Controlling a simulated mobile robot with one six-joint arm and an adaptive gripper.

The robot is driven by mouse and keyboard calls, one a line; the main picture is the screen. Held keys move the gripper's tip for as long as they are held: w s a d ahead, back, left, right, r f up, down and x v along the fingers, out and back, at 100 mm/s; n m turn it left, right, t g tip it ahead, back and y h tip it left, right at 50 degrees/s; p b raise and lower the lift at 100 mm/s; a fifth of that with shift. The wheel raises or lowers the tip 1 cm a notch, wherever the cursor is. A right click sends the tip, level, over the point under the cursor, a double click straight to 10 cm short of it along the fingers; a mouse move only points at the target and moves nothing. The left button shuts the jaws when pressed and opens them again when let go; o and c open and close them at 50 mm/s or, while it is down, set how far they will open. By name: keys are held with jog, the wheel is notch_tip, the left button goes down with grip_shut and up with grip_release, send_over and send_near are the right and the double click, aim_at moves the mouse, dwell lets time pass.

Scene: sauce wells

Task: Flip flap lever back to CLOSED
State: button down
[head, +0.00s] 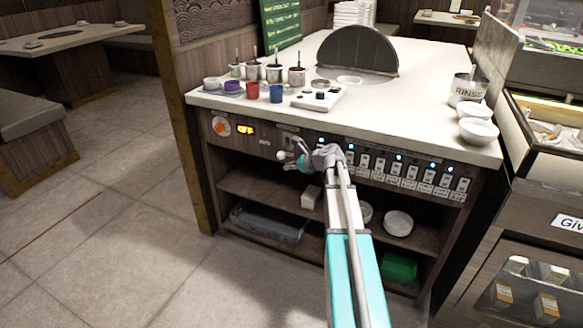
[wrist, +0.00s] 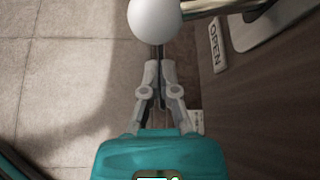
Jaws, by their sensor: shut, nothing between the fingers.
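The flap lever ends in a white ball knob (wrist: 155,18) on a shiny metal rod (wrist: 210,6), at the top of the wrist view. In the head view the knob (head: 282,155) sticks out from the counter's front panel. An OPEN label (wrist: 217,46) is on the panel near the rod. My gripper (wrist: 159,63) is shut and empty, its fingertips just below the knob in the wrist view; whether they touch it I cannot tell. In the head view my gripper (head: 298,162) is right beside the knob. Another pale label (wrist: 196,121) is partly hidden behind the gripper.
Open shelves (head: 262,188) lie below. Cups, a rinse pot (head: 467,88) and bowls stand on the counter (head: 420,112). The floor at left is clear.

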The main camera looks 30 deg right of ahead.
aim_at(284, 151)
jog(key=shift+a+r+p, duration=0.15)
jog(key=shift+r+p, duration=0.25)
jog(key=shift+r, duration=0.15)
jog(key=shift+a+r+p, duration=0.15)
jog(key=shift+r+p, duration=0.25)
jog(key=shift+r, duration=0.1)
jog(key=shift+d+r, duration=0.1)
jog(key=shift+d, duration=0.05)
jog(key=shift+a+r, duration=0.1)
jog(key=shift+a, duration=0.15)
